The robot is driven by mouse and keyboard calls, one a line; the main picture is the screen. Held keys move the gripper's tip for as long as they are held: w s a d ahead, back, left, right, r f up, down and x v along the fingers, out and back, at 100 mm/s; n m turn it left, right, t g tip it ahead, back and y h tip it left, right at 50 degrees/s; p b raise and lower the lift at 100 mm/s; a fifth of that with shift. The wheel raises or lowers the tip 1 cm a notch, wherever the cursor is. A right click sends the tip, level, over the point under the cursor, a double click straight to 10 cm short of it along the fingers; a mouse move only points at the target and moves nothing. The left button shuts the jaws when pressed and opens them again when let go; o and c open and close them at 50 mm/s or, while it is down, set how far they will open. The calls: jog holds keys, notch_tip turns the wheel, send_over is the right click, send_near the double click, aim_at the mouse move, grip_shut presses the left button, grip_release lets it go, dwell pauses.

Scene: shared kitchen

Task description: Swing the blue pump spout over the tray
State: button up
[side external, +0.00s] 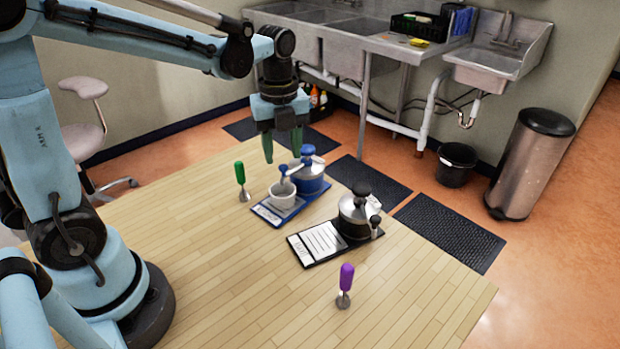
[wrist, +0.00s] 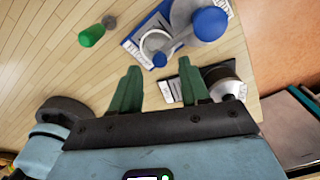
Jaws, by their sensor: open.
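The blue pump (side external: 310,182) stands on a blue tray (side external: 268,217) with a white label. I cannot tell whether the tip is inside the rim. My gripper (side external: 283,148) is open and empty, pointing down above the cup and spout. In the wrist view, its green fingers (wrist: 159,66) are apart, touching nothing visible.
A black pump (side external: 355,215) stands on a black tray (side external: 316,243) to the right. A green-handled tool (side external: 240,178) stands left of the blue tray; a purple-handled one (side external: 346,280) stands near the front. The wooden table (side external: 230,290) is clear at the front left.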

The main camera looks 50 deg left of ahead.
notch_tip(320, 180, up, 10)
jog(key=shift+f, duration=0.2)
jog(key=shift+s, duration=0.1)
dwell(0.4)
jog(key=n+t, duration=0.6)
jog(key=n, duration=1.3)
send_near(283, 166)
jog(key=s+d, duration=0.1)
jog(key=d, duration=0.2)
jog(key=f+n, duration=0.1)
jog(key=n, duration=0.1)
jog(key=s+f+n+t, duration=0.1)
jog(key=shift+n, duration=0.4)
